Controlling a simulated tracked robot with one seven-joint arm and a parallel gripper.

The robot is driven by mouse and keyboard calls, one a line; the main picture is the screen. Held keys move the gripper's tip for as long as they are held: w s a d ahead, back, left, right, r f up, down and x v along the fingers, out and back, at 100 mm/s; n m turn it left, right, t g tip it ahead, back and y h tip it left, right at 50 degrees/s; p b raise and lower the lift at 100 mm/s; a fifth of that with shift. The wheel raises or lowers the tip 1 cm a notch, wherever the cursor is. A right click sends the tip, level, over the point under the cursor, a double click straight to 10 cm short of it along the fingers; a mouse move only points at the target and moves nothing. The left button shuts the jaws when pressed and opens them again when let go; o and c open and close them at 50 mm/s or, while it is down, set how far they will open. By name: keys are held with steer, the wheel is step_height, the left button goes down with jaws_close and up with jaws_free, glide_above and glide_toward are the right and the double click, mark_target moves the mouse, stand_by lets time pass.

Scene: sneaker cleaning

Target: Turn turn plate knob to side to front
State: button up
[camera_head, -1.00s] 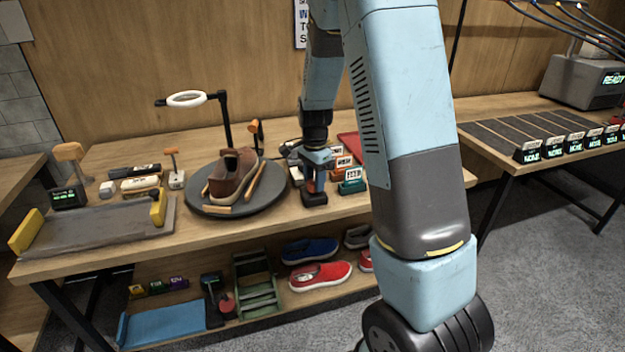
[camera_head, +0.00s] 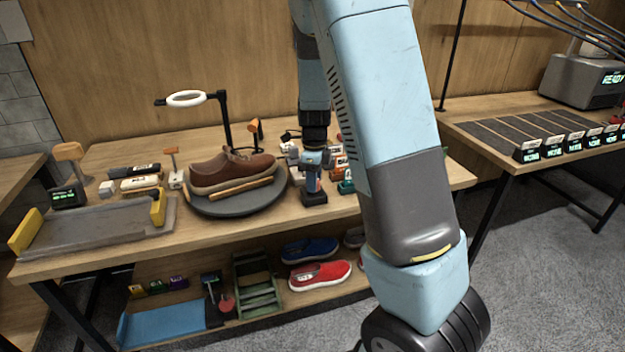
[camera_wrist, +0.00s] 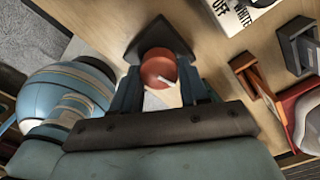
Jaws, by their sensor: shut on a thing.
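The round dark turn plate (camera_head: 240,207) stands on the workbench. A brown shoe (camera_head: 222,170) with a tan sole lies on it, side-on to the body camera, its toe to the left. An orange-tan bar (camera_head: 240,188) runs along the shoe's near side. My gripper (camera_head: 313,172) points down just right of the plate, over a small dark base (camera_head: 313,198). In the wrist view, my gripper (camera_wrist: 161,88) is shut on the red round knob (camera_wrist: 158,66) with a white pointer mark. The dark base shows behind the knob.
A ring lamp (camera_head: 187,99) on a black stand rises behind the plate. Small labelled holders (camera_head: 345,187) stand close right of my gripper. A grey tray (camera_head: 95,228) with yellow ends lies at the left. Shoes sit on the shelf below.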

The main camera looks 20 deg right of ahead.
steer(key=shift+a+m, duration=0.1)
steer(key=shift+m, duration=1)
steer(key=o, duration=1.1)
steer(key=shift+c, duration=0.2)
step_height(320, 180, up, 14)
steer(key=shift+f, duration=0.15)
